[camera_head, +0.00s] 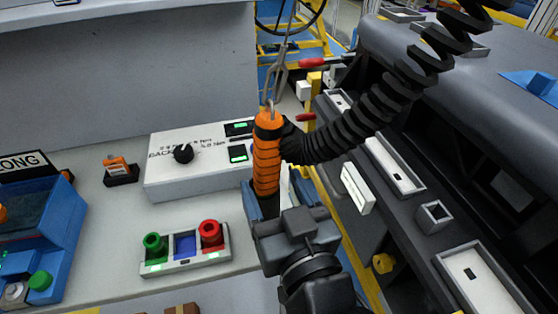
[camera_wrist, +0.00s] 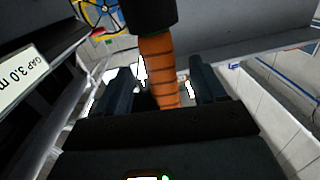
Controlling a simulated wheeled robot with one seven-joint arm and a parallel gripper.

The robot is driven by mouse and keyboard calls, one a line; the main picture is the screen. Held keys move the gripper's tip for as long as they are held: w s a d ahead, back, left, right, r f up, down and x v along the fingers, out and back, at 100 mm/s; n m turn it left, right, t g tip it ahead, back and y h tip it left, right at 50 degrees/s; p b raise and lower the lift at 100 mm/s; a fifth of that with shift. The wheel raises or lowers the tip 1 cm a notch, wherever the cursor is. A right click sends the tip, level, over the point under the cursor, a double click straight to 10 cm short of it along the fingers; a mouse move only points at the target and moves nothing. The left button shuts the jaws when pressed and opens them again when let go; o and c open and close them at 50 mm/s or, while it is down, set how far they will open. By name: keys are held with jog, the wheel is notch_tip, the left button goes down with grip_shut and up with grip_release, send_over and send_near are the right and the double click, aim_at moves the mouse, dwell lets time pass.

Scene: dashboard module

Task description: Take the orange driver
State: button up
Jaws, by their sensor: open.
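The orange driver (camera_head: 267,155) hangs upright from a metal hook, with a black coiled hose joined to its upper right side. It also shows in the wrist view (camera_wrist: 160,65), where its orange ribbed body comes down between my two fingers. My gripper (camera_head: 268,200) is open at the driver's lower end, with one finger on either side. In the wrist view my gripper (camera_wrist: 158,92) shows a gap on both sides of the driver. The driver's lower tip is hidden behind my gripper.
A white control box (camera_head: 200,165) with a black knob stands left of the driver on the bench. A button panel (camera_head: 185,250) lies in front of it. The dark dashboard module (camera_head: 410,200) fills the right side. The black coiled hose (camera_head: 360,130) stretches to the upper right.

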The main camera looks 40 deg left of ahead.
jog(key=p+x, duration=0.1)
jog(key=x, duration=0.2)
jog(key=p+x, duration=0.1)
jog(key=x, duration=0.2)
jog(key=shift+r, duration=0.25)
jog(key=shift+d+r, duration=0.1)
grip_shut()
dwell(0.3)
